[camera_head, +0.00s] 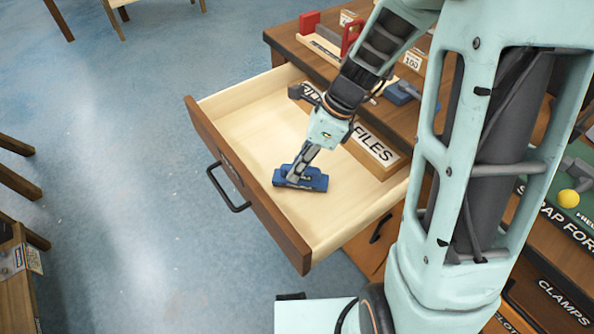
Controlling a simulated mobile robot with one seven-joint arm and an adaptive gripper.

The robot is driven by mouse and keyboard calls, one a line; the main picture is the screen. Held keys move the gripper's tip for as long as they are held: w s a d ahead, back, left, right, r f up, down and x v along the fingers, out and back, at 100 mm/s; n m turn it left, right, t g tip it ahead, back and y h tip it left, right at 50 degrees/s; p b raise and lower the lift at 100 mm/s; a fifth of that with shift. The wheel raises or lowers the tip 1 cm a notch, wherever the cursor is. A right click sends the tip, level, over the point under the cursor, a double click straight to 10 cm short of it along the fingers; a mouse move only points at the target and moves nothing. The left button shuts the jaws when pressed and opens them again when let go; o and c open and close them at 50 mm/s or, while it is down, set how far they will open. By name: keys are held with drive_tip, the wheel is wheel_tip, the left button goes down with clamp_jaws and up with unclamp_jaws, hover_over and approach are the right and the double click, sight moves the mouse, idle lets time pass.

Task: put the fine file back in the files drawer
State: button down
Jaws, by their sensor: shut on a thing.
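My gripper (296,175) reaches down into an open drawer and is shut on a blue block-like piece, which I take to be the fine file (314,182). The piece is low over the pale drawer floor; I cannot tell whether it touches it. The files drawer (237,170) is pulled well out, with a brown front and a dark handle. A wooden strip at its back carries a white label ending in "FILES" (374,151); my arm hides part of the label.
The bench top (283,40) behind the drawer holds red items (309,22), a block marked 100 (412,61) and a blue-grey tool (401,93).

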drive_tip(key=shift+f, duration=0.4)
drive_tip(key=shift+f, duration=0.2)
drive_tip(key=c, duration=2)
unclamp_jaws()
drive_tip(key=shift+r, duration=0.15)
drive_tip(key=p+v, duration=0.2)
drive_tip(key=v, duration=1)
drive_tip(key=shift+p, duration=0.4)
